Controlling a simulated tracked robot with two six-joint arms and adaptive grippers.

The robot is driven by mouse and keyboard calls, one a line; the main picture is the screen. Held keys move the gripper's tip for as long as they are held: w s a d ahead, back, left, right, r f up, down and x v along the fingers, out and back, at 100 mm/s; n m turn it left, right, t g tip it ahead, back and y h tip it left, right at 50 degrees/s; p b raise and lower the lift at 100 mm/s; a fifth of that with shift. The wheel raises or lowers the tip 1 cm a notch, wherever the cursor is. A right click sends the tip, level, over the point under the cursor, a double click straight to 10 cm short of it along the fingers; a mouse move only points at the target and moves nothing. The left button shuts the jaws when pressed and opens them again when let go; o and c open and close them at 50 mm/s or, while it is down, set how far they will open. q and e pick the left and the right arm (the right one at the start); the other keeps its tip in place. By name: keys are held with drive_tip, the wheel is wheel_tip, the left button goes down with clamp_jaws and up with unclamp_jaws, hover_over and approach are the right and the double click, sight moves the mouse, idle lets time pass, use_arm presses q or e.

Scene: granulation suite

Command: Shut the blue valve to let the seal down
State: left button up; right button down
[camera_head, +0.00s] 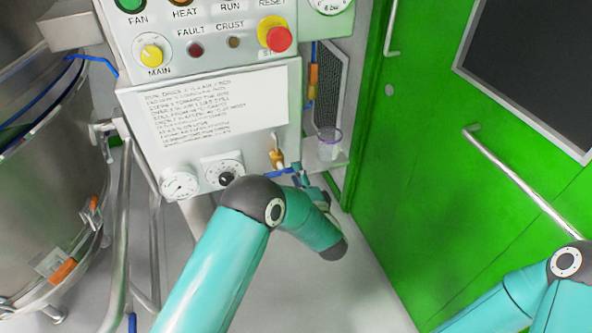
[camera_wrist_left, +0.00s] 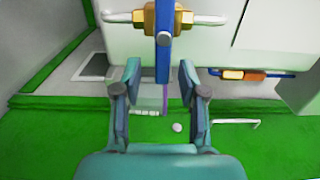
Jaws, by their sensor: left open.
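The blue valve handle (camera_head: 281,172) is on a brass valve body (camera_head: 276,157) low on the right of the white panel. In the head view the handle lies roughly level. In the left wrist view the handle (camera_wrist_left: 163,62) hangs down the picture from the brass body (camera_wrist_left: 164,20). My left gripper (camera_wrist_left: 158,76) is open, one finger each side of the handle's lower end, with a visible gap on both sides. In the head view my left gripper (camera_head: 306,178) is close to the handle and small, partly hidden by my arm. My right gripper is out of view.
A clear cup (camera_head: 328,143) stands on a small shelf to the right. A steel vessel (camera_head: 50,180) with tubing stands left. A green door (camera_head: 450,150) with a bar handle is at right.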

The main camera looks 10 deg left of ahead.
use_arm(q)
drive_tip(key=v, duration=0.9)
drive_tip(key=shift+s+d, duration=0.15)
drive_tip(key=shift+f, duration=0.1)
